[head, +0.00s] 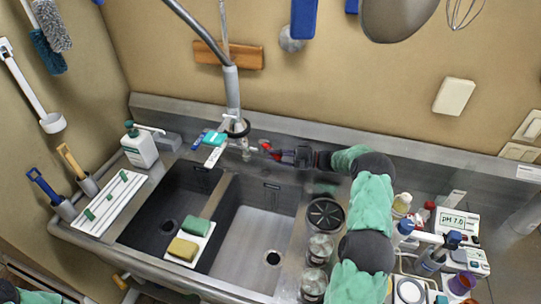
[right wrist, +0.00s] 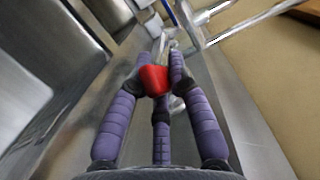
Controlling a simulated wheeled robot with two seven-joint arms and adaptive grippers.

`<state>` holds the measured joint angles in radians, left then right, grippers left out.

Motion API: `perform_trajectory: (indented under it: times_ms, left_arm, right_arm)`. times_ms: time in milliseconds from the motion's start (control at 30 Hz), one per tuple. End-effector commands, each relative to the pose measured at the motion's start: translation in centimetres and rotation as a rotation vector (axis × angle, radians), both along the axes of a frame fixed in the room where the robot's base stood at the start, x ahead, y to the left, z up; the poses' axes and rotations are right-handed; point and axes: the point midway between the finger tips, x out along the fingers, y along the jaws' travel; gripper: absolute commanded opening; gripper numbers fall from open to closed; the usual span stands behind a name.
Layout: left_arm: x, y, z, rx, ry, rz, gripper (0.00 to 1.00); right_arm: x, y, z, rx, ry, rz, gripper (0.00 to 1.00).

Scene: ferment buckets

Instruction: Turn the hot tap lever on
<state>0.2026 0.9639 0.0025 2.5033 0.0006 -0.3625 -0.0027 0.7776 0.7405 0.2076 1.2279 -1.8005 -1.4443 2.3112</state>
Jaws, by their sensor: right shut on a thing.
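The red hot tap lever (head: 266,146) shows at the right side of the faucet base (head: 238,128), behind the sink. My right gripper (head: 276,153) reaches it from the right along the back ledge. In the right wrist view my right gripper (right wrist: 157,75) has its purple padded fingers closed around the red lever (right wrist: 154,80), touching it on both sides. The fingers hide part of the lever and its joint to the tap. A blue lever (head: 198,138) sits on the faucet's left side. My left gripper is out of view; only a bit of my left arm shows at the bottom left.
The double sink (head: 227,215) lies in front of the faucet, with a yellow sponge (head: 183,249) and green sponge (head: 196,226) on its divider. Glass jars (head: 320,247) stand close to my right arm. A pH meter (head: 455,222) and bottles crowd the right counter. A soap bottle (head: 140,148) stands left.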

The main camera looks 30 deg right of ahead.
Motion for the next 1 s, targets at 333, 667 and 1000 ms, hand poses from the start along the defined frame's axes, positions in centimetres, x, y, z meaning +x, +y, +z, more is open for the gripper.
perform_trajectory:
  times_ms: [333, 667, 1000]
  left_arm:
    - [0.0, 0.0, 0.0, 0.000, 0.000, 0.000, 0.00]
    - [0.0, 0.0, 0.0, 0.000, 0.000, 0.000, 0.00]
    - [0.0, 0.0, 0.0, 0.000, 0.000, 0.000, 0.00]
  right_arm:
    - [0.0, 0.1, -0.2, 0.000, 0.003, 0.000, 0.44]
    - [0.0, 0.0, 0.0, -0.001, 0.001, -0.001, 0.44]
    - [-2.9, -3.3, -0.1, -0.002, 0.001, -0.004, 0.44]
